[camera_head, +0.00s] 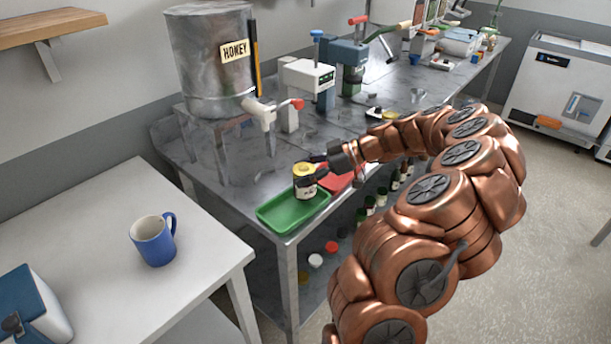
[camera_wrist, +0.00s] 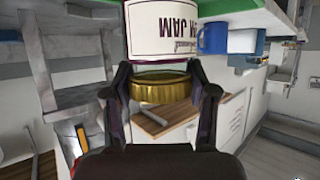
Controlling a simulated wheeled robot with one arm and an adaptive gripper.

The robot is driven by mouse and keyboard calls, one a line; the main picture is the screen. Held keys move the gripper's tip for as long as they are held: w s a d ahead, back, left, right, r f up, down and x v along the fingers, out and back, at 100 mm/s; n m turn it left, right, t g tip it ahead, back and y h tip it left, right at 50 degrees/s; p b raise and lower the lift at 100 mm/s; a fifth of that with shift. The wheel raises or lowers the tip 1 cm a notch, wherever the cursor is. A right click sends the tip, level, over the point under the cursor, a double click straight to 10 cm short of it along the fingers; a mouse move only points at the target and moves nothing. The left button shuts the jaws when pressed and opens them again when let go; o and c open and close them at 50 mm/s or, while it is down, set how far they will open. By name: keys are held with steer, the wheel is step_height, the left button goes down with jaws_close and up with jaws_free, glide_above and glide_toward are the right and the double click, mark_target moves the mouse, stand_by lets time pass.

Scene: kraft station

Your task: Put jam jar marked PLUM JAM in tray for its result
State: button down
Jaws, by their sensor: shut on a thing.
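The jar (camera_head: 305,187) has a yellow-gold lid and a pale label. In the wrist view its label (camera_wrist: 180,32) appears upside down and reads JAM, with the word before it only partly visible. My gripper (camera_head: 315,171) is shut on the jar by its lid, with one finger on each side in the wrist view (camera_wrist: 165,88). The jar is upright at the back part of the green tray (camera_head: 272,222). I cannot tell whether its base touches the tray floor. A red tray (camera_head: 345,181) lies just right of the green one, partly hidden by my arm.
A metal HONEY tank (camera_head: 208,62) with a spout stands behind the trays. A white device with a green display (camera_head: 307,81) stands farther back. A blue mug (camera_head: 153,240) is on the white table at left. Several jars and lids sit on the shelf below.

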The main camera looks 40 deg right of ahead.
steer(key=shift+f+p, duration=0.4)
steer(key=shift+f, duration=0.75)
steer(key=shift+f+b, duration=0.2)
steer(key=shift+b, duration=0.25)
steer(key=shift+c, duration=1.7)
jaws_free()
steer(key=shift+r+p, duration=0.2)
steer(key=shift+p, duration=0.2)
steer(key=b+v, duration=0.3)
steer(key=v, duration=0.9)
